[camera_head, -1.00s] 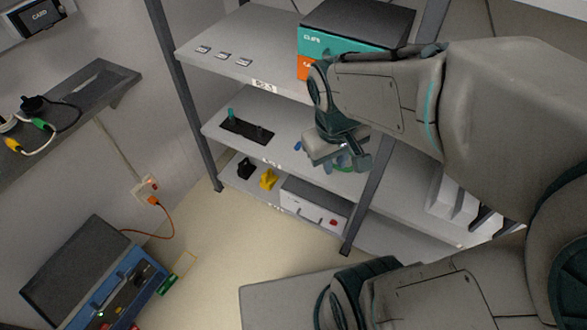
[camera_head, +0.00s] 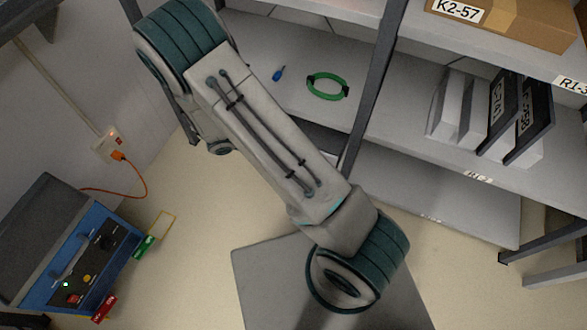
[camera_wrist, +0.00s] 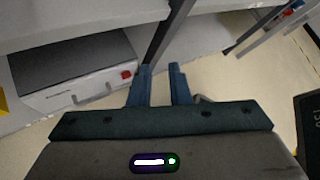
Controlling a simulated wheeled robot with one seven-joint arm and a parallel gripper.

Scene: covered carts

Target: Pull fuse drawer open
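A white box (camera_wrist: 85,92) with a dark top stands on a low shelf at the left of the wrist view. Its front has a pale handle (camera_wrist: 92,97) and a red button or switch (camera_wrist: 126,74). No label shows, so I cannot tell whether this front is the fuse drawer. My gripper (camera_wrist: 160,70) is open, its two blue fingers apart with nothing between them. It is to the right of the box front, with a dark shelf post (camera_wrist: 165,35) just beyond. In the head view my arm covers much of the shelf, and the gripper cannot be made out.
A green ring (camera_head: 327,86) and a small blue item (camera_head: 278,73) lie on the middle shelf. White and black binders (camera_head: 487,115) stand further right. A blue console (camera_head: 100,262) sits at lower left, its orange cable (camera_head: 140,180) running to a wall socket.

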